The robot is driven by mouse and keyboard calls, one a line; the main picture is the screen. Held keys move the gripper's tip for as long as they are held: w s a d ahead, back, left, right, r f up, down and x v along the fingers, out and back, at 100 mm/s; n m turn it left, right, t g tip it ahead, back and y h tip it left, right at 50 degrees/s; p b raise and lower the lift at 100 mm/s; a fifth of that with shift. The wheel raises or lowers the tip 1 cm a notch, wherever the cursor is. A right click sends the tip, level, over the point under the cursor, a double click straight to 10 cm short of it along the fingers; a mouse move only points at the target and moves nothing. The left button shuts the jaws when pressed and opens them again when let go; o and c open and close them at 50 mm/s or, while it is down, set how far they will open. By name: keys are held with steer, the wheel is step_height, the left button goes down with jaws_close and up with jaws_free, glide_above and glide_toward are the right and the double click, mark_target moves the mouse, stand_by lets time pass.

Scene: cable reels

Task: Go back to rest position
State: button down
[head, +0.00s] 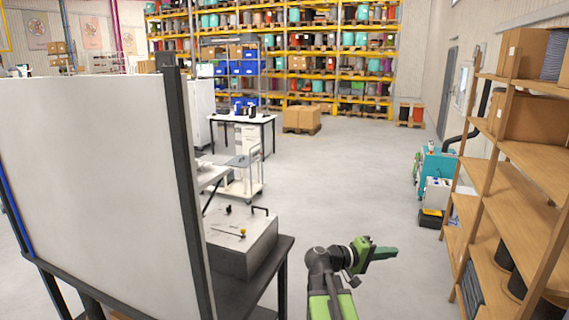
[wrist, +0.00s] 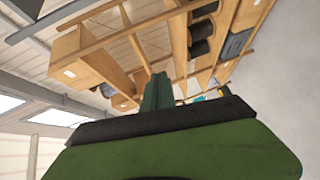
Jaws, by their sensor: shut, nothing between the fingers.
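My gripper (head: 384,253) shows in the head view at the lower middle, at the end of my green and black arm. It points to the right and is shut, with nothing held. It hangs in free air between the dark bench and the wooden shelf. In the wrist view my gripper's green fingers (wrist: 157,93) are closed together, pointing toward the shelf, which appears tilted and upside down. The lower part of my arm is cut off by the bottom edge of the head view.
A wooden shelf (head: 523,160) with cardboard boxes stands at the right. A dark bench (head: 262,272) bears a grey metal box (head: 240,246) beside a large white panel (head: 95,185). A teal machine (head: 433,165) stands by the right wall. The grey floor (head: 350,180) between is clear.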

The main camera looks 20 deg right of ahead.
steer(key=w+a+f+n+t+y+b, duration=0.15)
steer(key=w+a+f+y, duration=0.25)
steer(key=a+f, duration=0.65)
steer(key=w+a+f+n+t+y+b, duration=0.1)
steer(key=w+a+f+t+y+b, duration=0.2)
steer(key=a+f, duration=0.75)
steer(key=s+a+f+g+y, duration=0.1)
steer(key=a+y, duration=0.3)
steer(key=a, duration=0.7)
steer(key=s+a+f+g+y, duration=0.1)
steer(key=a+f+y, duration=0.3)
steer(key=a, duration=0.8)
steer(key=shift+s+n+y, duration=0.3)
steer(key=shift+n+y, duration=0.05)
steer(key=shift+y, duration=0.25)
